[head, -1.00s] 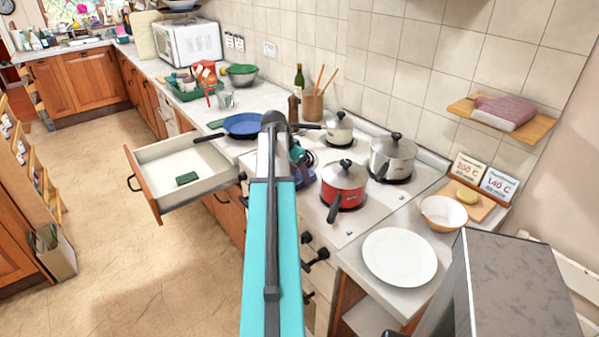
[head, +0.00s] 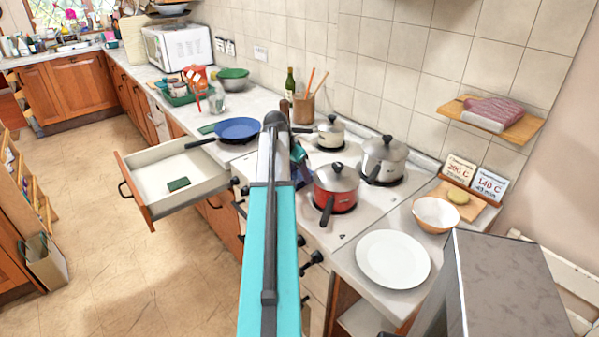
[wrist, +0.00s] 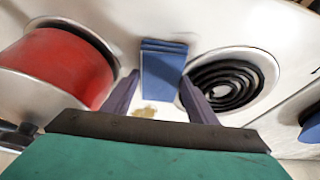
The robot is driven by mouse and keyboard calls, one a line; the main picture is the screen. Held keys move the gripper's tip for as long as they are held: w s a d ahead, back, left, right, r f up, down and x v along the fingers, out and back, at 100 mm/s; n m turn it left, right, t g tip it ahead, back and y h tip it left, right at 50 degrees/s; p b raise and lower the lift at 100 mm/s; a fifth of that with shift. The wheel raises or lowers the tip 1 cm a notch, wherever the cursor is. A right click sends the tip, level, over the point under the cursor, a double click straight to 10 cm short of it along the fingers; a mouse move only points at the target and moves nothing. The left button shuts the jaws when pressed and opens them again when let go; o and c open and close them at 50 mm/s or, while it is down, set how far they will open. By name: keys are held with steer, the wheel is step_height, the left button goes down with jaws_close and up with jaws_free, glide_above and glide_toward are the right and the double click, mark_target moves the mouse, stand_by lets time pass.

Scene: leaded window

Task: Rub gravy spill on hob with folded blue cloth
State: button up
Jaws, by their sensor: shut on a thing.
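In the wrist view the folded blue cloth (wrist: 162,70) stands between the two fingers of my gripper (wrist: 158,98), which is shut on it. A small brownish gravy spill (wrist: 150,110) shows on the pale hob (wrist: 125,30) just on the near side of the cloth. I cannot tell whether the cloth touches the hob. A red pan (wrist: 55,65) is left of the gripper, and a bare coil ring (wrist: 225,82) is close on its right. In the head view my arm hides the spill and most of the gripper.
In the head view the red saucepan (head: 335,184) and steel pots (head: 383,158) stand on the hob. A blue frying pan (head: 237,128) is left of my arm. An open drawer (head: 150,160) juts out at left. A white plate (head: 393,259) lies on the right counter.

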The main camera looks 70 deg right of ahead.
steer(key=shift+f, duration=0.15)
steer(key=shift+a, duration=0.1)
steer(key=shift+w+a, duration=0.1)
steer(key=shift+a, duration=0.05)
steer(key=shift+w+a, duration=0.5)
steer(key=shift+a, duration=0.2)
steer(key=shift+w+a, duration=0.45)
steer(key=shift+a, duration=0.25)
steer(key=shift+a, duration=0.1)
steer(key=shift+w+a, duration=0.5)
steer(key=shift+a, duration=0.2)
steer(key=shift+w+a, duration=0.5)
steer(key=shift+a, duration=0.2)
steer(key=shift+r+p, duration=0.3)
steer(key=shift+p, duration=0.05)
steer(key=shift+r+p, duration=1.6)
steer(key=shift+r, duration=1.25)
steer(key=shift+r, duration=0.15)
